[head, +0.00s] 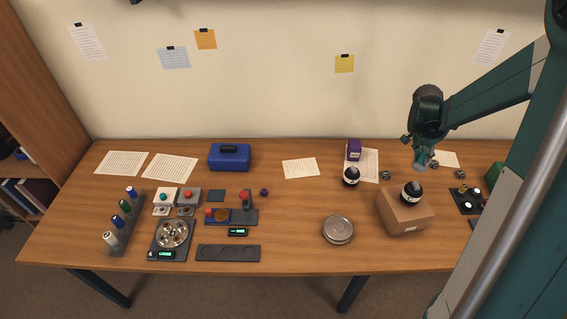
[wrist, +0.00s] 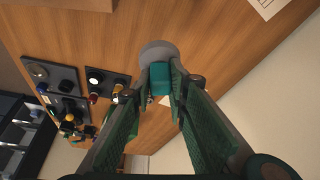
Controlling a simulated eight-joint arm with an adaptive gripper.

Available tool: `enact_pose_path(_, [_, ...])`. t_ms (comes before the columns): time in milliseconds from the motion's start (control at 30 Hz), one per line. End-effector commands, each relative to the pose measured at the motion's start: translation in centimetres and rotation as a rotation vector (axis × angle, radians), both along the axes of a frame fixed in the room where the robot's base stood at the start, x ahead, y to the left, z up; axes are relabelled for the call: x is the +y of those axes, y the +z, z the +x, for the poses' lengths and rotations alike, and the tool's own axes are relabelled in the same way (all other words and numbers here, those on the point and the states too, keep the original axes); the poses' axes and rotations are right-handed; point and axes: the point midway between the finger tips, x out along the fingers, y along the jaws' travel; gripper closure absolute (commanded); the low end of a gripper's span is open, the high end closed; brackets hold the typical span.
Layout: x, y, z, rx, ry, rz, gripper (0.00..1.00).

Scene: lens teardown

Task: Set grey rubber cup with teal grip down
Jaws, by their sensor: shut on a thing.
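The grey rubber cup with teal grip (wrist: 158,51) is between my gripper's fingers (wrist: 161,85) in the wrist view. My gripper is shut on its teal grip, and the round grey cup end sticks out beyond the fingertips. In the head view my gripper (head: 422,157) is at the back right of the table, pointing down, with the cup (head: 420,168) below it. I cannot tell whether the cup touches the table.
Small dark round parts (head: 386,175) lie close by. A dark tray (head: 464,207) with small items is at right.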

Motion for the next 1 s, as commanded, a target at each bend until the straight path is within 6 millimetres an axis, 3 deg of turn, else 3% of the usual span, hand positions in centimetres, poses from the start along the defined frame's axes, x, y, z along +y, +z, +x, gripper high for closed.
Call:
enact_pose_path(500, [13.8,0.1,7.1,-0.005,0.233,0.006,1.0])
enact_pose_path(1000, [28.4,0.2,11.4,-0.012,0.454,0.011,1.0])
